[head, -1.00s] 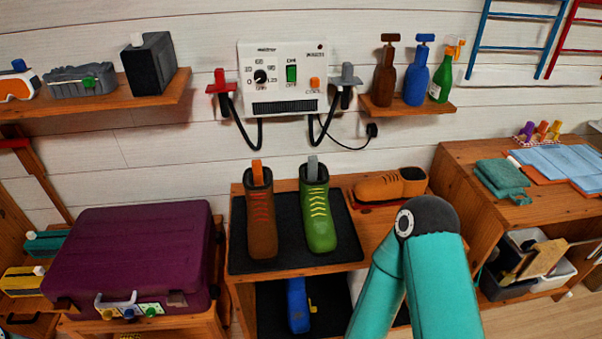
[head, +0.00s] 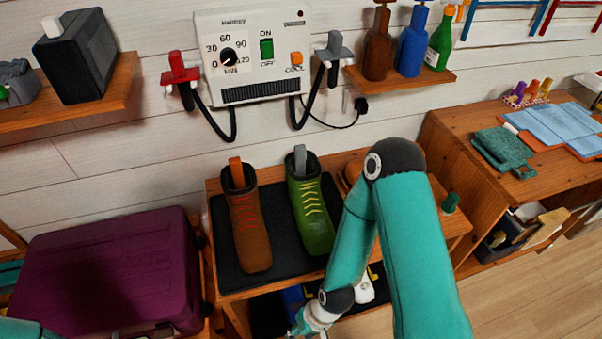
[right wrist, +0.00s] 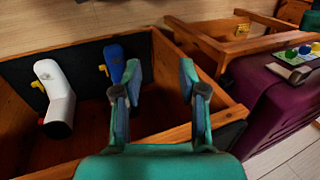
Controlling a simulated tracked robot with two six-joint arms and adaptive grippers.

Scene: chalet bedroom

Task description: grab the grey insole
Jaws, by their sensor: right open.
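The grey insole (head: 300,159) stands upright in the green boot (head: 312,214), with only its top showing above the collar. The boot stands on a dark mat on the wooden stand. My right gripper is open and empty in the right wrist view (right wrist: 158,80), over the front of the stand's lower shelf. In the head view it is low at the bottom edge and mostly cut off, below and in front of the green boot. A bit of my left arm shows at the bottom left; its gripper is out of view.
A brown boot (head: 248,222) with an orange insole (head: 236,171) stands left of the green boot. A maroon case (head: 105,270) is at left. The lower shelf holds a white thing (right wrist: 56,95) and a blue thing (right wrist: 114,62). A control box (head: 250,55) hangs above.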

